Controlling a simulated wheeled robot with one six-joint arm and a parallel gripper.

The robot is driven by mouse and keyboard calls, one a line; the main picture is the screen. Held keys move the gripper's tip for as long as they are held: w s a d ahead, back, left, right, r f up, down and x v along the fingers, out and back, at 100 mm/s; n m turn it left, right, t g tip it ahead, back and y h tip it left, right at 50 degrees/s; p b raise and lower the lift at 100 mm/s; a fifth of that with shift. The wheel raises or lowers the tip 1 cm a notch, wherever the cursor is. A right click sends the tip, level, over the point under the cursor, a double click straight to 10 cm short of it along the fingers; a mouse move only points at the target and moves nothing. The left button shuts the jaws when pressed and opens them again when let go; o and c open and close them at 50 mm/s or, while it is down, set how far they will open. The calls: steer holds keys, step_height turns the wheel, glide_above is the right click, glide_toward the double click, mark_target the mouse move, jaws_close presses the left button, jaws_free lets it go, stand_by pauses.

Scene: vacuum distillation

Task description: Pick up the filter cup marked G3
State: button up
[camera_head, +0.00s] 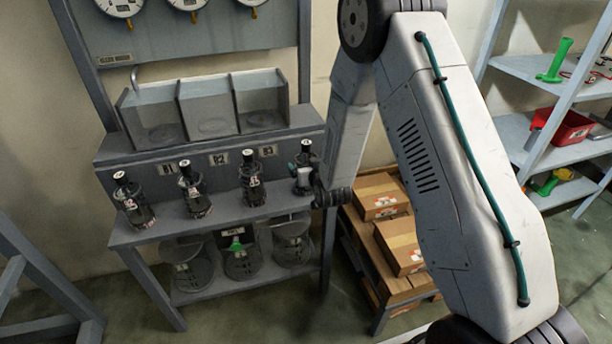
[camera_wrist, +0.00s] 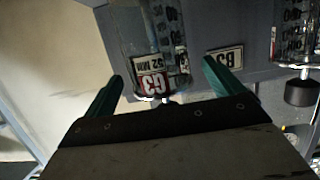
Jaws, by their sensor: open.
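The filter cup marked G3 (camera_wrist: 150,55) is clear, with a red and white label, and appears upside down in the wrist view. My gripper (camera_wrist: 163,70) is open, with one green finger on each side of the cup's near end. No contact shows, and I cannot tell how deep the cup sits between the fingers. In the head view, my gripper (camera_head: 301,182) is at the rightmost dark-topped cup (camera_head: 306,152) on the bench shelf and partly hides it.
Similar cups stand in a row to the left: one beside my gripper (camera_head: 252,180), one in the middle (camera_head: 194,191) and one at the left end (camera_head: 132,202). Clear bins (camera_head: 207,105) stand behind. Round vessels (camera_head: 241,260) sit below. Boxes (camera_head: 400,245) are at right.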

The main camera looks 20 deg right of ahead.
steer(key=shift+x, duration=1.3)
steer(key=c, duration=1.7)
steer(key=shift+r, duration=0.1)
